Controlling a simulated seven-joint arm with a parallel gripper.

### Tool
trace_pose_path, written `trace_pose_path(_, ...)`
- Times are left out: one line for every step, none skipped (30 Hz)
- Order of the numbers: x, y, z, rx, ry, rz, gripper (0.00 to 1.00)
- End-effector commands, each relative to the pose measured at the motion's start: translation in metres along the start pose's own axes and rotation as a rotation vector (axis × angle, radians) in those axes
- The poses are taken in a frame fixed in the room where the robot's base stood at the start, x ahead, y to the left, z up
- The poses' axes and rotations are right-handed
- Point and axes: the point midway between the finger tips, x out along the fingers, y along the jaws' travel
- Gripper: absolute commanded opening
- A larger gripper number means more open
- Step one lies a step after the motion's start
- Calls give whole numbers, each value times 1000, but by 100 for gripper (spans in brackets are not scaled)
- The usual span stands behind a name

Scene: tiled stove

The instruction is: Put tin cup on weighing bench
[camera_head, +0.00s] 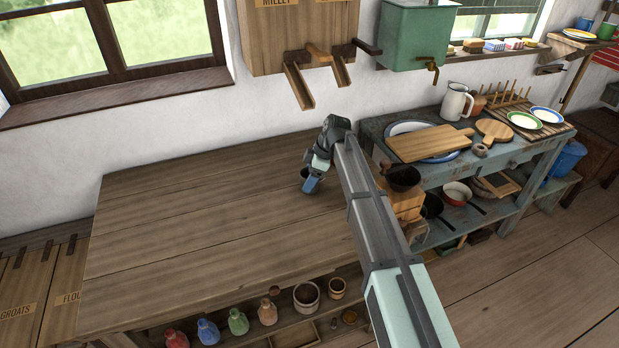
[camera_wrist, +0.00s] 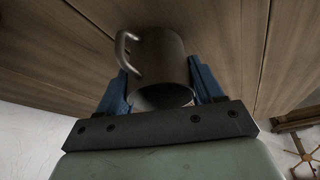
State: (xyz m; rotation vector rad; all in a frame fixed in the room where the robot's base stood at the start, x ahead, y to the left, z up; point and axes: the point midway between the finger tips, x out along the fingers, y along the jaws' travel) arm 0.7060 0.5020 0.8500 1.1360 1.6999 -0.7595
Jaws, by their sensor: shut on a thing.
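A dark grey metal tin cup with a side handle (camera_wrist: 165,62) is between the two blue fingers of my gripper (camera_wrist: 163,88) in the wrist view. My gripper is shut on it, and the handle sticks out to the left. In the head view my gripper (camera_head: 309,182) is over the right part of the wooden weighing bench (camera_head: 200,225). Only a small dark piece of the cup (camera_head: 304,173) shows there beside the fingers. I cannot tell whether the cup touches the bench top.
The bench top is bare to the left of my gripper. Wooden chutes (camera_head: 298,87) hang from the wall box above. A blue-grey table (camera_head: 450,180) with boards, a jug and pans stands at the right. Bottles and pots (camera_head: 238,321) sit on a shelf under the bench.

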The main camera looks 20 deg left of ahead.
Motion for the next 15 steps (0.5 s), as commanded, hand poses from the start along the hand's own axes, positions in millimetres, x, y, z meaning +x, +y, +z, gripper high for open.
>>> trace_pose_path(0,0,0,0,0,0,31)
trace_pose_path(0,0,0,0,0,0,31)
trace_pose_path(1,0,0,0,0,0,31)
trace_pose_path(2,0,1,0,0,0,31)
trace_pose_path(2,0,1,0,0,0,31)
trace_pose_path(2,0,1,0,0,0,68)
trace_pose_path(2,0,1,0,0,0,71)
trace_pose_path(2,0,1,0,0,0,74)
trace_pose_path(2,0,1,0,0,0,78)
trace_pose_path(2,0,1,0,0,0,81)
trace_pose_path(2,0,1,0,0,0,84)
trace_pose_path(2,0,1,0,0,0,87)
trace_pose_path(2,0,1,0,0,0,90)
trace_pose_path(2,0,1,0,0,0,92)
trace_pose_path(2,0,1,0,0,0,92)
